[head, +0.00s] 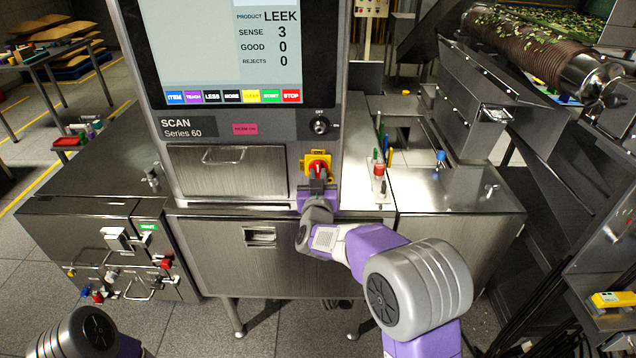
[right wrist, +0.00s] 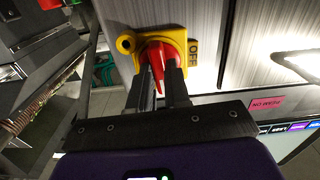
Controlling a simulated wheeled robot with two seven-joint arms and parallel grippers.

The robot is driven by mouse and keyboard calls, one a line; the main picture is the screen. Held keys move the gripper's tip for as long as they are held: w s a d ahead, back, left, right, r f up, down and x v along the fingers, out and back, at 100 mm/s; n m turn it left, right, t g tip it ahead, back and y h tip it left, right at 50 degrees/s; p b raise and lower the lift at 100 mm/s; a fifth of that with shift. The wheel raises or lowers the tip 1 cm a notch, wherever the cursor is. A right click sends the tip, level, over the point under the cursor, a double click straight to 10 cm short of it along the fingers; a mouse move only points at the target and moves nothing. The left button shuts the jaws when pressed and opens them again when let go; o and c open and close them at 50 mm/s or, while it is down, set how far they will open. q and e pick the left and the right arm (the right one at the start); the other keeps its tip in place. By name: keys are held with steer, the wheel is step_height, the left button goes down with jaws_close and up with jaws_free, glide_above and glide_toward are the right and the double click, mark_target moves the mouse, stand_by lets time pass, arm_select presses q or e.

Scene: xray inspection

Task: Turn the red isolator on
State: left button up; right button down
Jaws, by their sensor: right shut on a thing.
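The red isolator (head: 317,167) is a red knob on a yellow plate on the machine's front, under the screen. My right gripper (head: 317,184) is at the knob. In the right wrist view its two dark fingers (right wrist: 160,85) are shut on the red knob, one on each side. My left arm shows only partly at the bottom left of the head view; its gripper is not in view.
A screen (head: 232,50) with a row of coloured buttons is above. A black key switch (head: 319,126) is just above the isolator. A red-topped item (head: 379,176) stands on the steel surface to the right.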

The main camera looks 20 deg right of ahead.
steer(key=shift+m, duration=0.4)
steer(key=c, duration=1.1)
jaws_free()
steer(key=v, duration=0.7)
steer(key=shift+s+a, duration=0.1)
steer(key=shift+s, duration=0.2)
